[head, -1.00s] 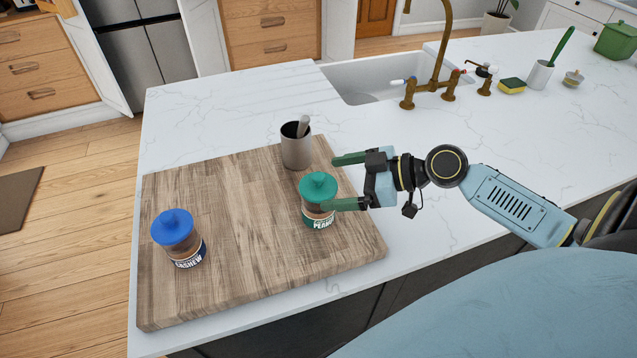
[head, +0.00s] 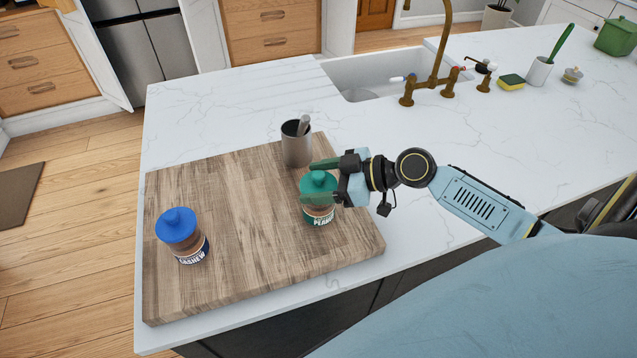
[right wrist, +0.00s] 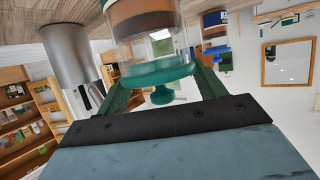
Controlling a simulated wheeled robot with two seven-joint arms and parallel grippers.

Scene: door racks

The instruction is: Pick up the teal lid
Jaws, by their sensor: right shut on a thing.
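The teal lid (head: 319,182) sits on a clear jar (head: 319,212) with a peanut label, upright on the wooden board. My right gripper (head: 320,180) comes in from the right, with one finger behind the lid and one in front of it. It is shut on the lid. In the right wrist view, which is upside down, the teal lid (right wrist: 154,76) shows its knob between the two green fingers (right wrist: 160,88). The lid is still on the jar, with no visible gap. My left gripper is not in view.
A blue-lidded cashew jar (head: 183,237) stands on the board's left. A grey cup (head: 296,146) with a utensil stands close behind the right gripper. The wooden board (head: 240,270) lies at the counter's front edge. A sink and brass tap (head: 437,85) are at the back.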

